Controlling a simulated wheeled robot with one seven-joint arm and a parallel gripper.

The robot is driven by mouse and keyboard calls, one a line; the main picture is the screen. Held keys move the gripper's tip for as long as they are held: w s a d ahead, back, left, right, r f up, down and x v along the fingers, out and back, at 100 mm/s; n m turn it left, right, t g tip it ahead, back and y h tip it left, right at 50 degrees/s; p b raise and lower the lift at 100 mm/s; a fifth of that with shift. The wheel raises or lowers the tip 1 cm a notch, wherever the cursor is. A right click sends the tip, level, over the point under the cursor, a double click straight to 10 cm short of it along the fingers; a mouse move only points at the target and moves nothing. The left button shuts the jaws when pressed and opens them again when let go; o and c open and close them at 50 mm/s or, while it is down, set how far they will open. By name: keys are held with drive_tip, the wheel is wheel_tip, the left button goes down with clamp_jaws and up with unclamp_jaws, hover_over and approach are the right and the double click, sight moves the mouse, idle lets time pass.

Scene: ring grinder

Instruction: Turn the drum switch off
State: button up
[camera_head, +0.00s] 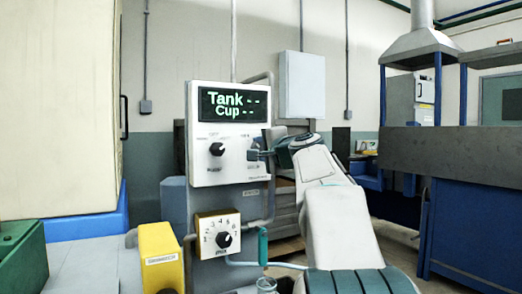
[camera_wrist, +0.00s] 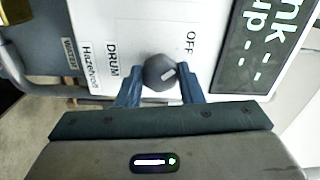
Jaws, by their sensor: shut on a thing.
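Another black knob (camera_head: 217,149) is on the same panel, below the "Tank / Cup" display (camera_head: 234,104). Below are a numbered dial (camera_head: 224,239), a yellow box (camera_head: 160,258) and a green handle (camera_head: 262,246). A blue bench (camera_head: 470,220) stands at the right.

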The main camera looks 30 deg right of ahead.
drive_tip(key=o, duration=1)
drive_tip(key=s, duration=1.3)
drive_tip(key=shift+s+d+p, duration=0.25)
drive_tip(key=shift+s+p, duration=0.05)
drive_tip(key=shift+s, duration=0.1)
